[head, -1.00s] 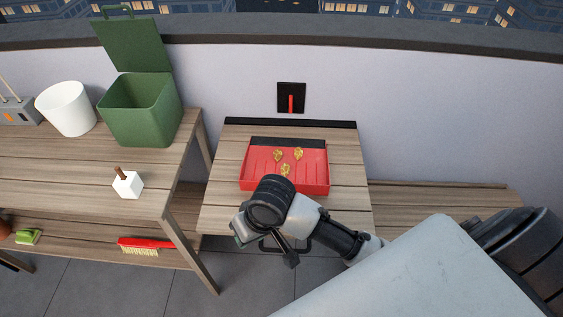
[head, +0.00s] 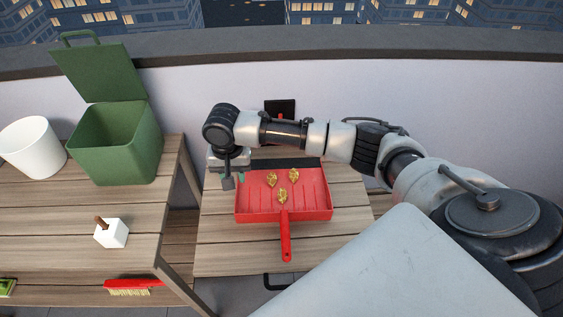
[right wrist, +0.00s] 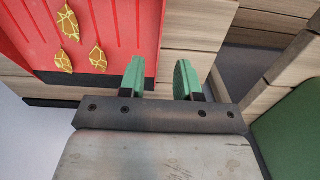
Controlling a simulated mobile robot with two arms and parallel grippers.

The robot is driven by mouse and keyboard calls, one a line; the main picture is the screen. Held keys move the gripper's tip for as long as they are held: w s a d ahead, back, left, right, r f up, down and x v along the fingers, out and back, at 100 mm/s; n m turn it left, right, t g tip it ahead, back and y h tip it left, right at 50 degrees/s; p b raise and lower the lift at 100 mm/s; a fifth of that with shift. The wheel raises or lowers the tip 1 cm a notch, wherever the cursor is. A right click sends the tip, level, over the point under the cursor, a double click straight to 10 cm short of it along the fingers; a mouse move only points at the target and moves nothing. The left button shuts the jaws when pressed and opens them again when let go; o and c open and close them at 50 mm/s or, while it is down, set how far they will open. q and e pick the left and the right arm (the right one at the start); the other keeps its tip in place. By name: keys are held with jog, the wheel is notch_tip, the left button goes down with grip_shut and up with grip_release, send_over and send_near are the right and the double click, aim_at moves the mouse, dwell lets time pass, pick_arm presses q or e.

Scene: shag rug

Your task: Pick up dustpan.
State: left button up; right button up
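The red dustpan (head: 318,205) lies on the small slatted wooden table, its handle (head: 286,240) pointing toward me. Three gold crumpled pieces (head: 283,195) lie in its pan. The pan also shows at the upper left of the right wrist view (right wrist: 120,30). My right gripper (head: 233,182) is at the pan's left side, pointing down, apart from the handle. In the right wrist view its green fingers (right wrist: 160,80) stand apart with nothing but wooden slats between them. My left gripper is not in view.
A taller wooden table at left holds a green lidded bin (head: 115,150), a white bucket (head: 32,148) and a white block (head: 110,233). A red brush (head: 130,287) lies on its lower shelf. A wall with a black panel (head: 279,107) stands behind the dustpan.

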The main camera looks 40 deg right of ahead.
aim_at(237, 189)
jog(key=shift+s+f, duration=0.15)
jog(key=shift+f, duration=3.05)
grip_shut()
